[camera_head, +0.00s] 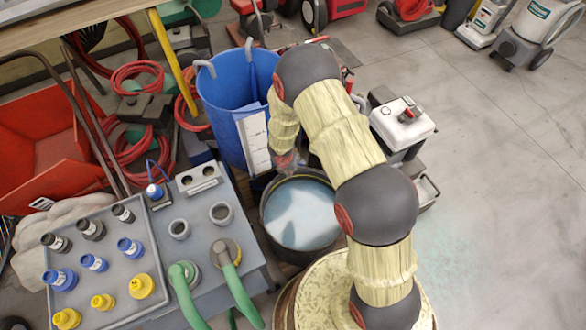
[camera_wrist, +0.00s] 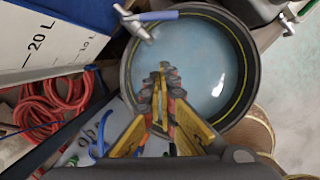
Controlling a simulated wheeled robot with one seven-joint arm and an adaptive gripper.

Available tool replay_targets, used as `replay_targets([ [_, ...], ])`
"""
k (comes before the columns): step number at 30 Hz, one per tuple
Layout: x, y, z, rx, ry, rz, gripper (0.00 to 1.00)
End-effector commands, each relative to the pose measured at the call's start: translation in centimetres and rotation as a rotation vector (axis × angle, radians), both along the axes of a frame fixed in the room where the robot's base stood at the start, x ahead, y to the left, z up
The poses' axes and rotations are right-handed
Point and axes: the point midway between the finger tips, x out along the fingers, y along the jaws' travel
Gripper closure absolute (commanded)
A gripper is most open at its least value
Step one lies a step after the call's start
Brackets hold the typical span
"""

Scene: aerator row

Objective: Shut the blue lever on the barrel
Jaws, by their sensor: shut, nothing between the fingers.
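The blue barrel (camera_head: 228,88) stands upright at the upper middle of the head view, with a white scale panel (camera_head: 255,140) on its side. In the wrist view, a metal tap (camera_wrist: 130,20) sticks out from it over the bucket. The blue lever (camera_wrist: 158,15) points right from the tap, above the bucket's far rim. In the head view my arm hides the tap and lever. My gripper (camera_wrist: 163,70) is shut and empty. It appears over the bucket, below the lever in the wrist picture and apart from it. I cannot tell whether liquid is running.
A dark bucket (camera_head: 264,220) of pale blue liquid stands below the tap. A grey bench (camera_head: 205,285) with green hoses and a tray (camera_head: 85,285) of coloured fittings is at left. Red hoses (camera_wrist: 45,105) lie beside the barrel. Open floor (camera_head: 500,170) is at right.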

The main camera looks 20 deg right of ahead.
Motion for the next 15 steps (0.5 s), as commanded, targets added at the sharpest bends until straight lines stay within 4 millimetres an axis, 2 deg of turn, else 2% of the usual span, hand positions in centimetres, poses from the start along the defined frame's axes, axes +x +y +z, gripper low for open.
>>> replay_targets([
  [5,0.2,-0.2,-1.8,-0.002,0.002,0.012,1.0],
  [15,1.6,-1.1,-8.2,-0.002,0.002,0.007,1.0],
])
